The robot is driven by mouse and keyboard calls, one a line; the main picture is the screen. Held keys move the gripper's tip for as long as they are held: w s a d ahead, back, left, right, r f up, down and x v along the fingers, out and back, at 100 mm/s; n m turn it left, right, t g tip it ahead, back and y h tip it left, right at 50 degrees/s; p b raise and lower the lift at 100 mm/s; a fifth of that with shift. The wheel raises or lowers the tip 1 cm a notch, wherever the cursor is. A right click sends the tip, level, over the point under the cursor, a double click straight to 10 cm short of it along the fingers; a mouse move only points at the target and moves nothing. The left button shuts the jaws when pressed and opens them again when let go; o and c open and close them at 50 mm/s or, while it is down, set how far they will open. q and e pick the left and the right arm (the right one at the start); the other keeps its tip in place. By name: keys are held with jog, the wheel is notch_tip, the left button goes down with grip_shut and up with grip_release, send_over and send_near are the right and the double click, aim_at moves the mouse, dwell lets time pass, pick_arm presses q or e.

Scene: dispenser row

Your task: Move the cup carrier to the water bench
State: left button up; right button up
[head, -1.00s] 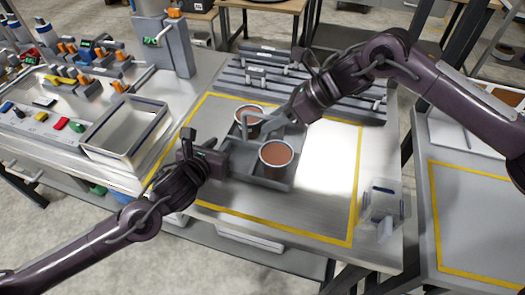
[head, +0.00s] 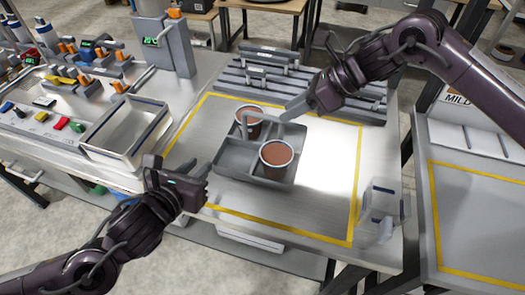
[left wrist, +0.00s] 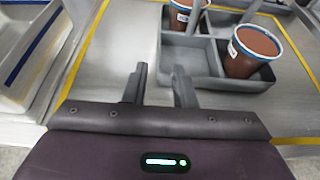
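The cup carrier (head: 228,162) is a grey divided tray with an upright handle (head: 292,131). It sits flat inside the yellow outline on the metal bench. Two cups of brown drink stand in it, a rear cup (head: 249,122) and a front cup (head: 277,159); the carrier also shows in the left wrist view (left wrist: 193,62). My left gripper (head: 207,176) is empty, left of and apart from the carrier; its fingers are spread in the left wrist view (left wrist: 160,83). My right gripper (head: 284,113) is just above and behind the handle; its finger gap and any contact are unclear.
A slotted grey rack (head: 300,82) lies behind the carrier. A clear container (head: 382,208) is at the bench's front right. Another yellow-outlined bench (head: 475,215) stands to the right across a gap.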

jog(key=v, duration=0.6)
jog(key=shift+d+r, duration=0.3)
pick_arm(q)
jog(key=shift+r, duration=0.15)
pick_arm(e)
jog(key=shift+r, duration=0.1)
